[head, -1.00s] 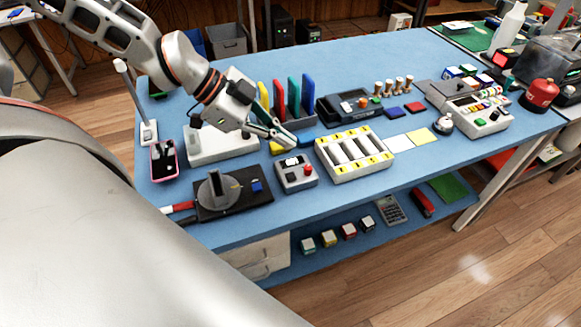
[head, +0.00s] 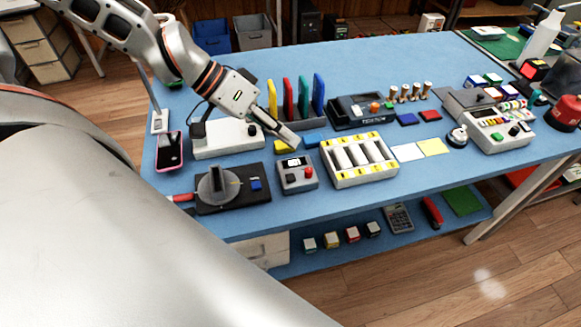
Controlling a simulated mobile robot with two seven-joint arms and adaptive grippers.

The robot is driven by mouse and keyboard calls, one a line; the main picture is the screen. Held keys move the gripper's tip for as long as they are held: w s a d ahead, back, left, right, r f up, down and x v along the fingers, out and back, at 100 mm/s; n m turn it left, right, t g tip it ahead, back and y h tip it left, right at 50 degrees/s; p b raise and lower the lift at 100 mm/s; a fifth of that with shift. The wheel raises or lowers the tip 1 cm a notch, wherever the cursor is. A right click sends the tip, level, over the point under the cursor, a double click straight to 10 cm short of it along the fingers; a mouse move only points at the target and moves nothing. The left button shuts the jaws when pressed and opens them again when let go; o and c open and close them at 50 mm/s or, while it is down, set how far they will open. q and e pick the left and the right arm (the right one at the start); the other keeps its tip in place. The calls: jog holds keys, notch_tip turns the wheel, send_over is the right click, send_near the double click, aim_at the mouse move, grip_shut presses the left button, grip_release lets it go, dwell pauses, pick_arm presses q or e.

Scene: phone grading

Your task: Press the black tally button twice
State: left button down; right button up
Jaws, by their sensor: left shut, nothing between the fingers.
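The tally counter (head: 297,183) is a small grey box near the front edge of the blue table, with a white display on its upper face. Its black button (head: 290,177) sits at the lower left of that face, beside a red button (head: 308,172). My left gripper (head: 292,142) is shut and empty. Its tips point down just behind the counter's display, above the table and apart from the black button. My right gripper is not in view.
A white tray with grey rollers (head: 372,178) stands right of the counter. A black base with a round grey dial (head: 233,203) is on its left. Coloured upright panels (head: 303,95) stand behind. A pink-edged phone (head: 170,150) lies at left.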

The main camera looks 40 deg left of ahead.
aim_at(287, 176)
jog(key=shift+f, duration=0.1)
pick_arm(q)
notch_tip(287, 176, down, 9)
jog(key=b, duration=0.4)
jog(key=shift+r+b, duration=0.15)
jog(key=shift+b, duration=0.2)
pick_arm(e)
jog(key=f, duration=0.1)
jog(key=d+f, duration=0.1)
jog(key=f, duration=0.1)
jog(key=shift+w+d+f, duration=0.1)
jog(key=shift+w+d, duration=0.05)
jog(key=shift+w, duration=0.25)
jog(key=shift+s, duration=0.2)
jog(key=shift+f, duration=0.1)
pick_arm(q)
jog(key=shift+f+b, duration=0.3)
jog(key=shift+f, duration=0.15)
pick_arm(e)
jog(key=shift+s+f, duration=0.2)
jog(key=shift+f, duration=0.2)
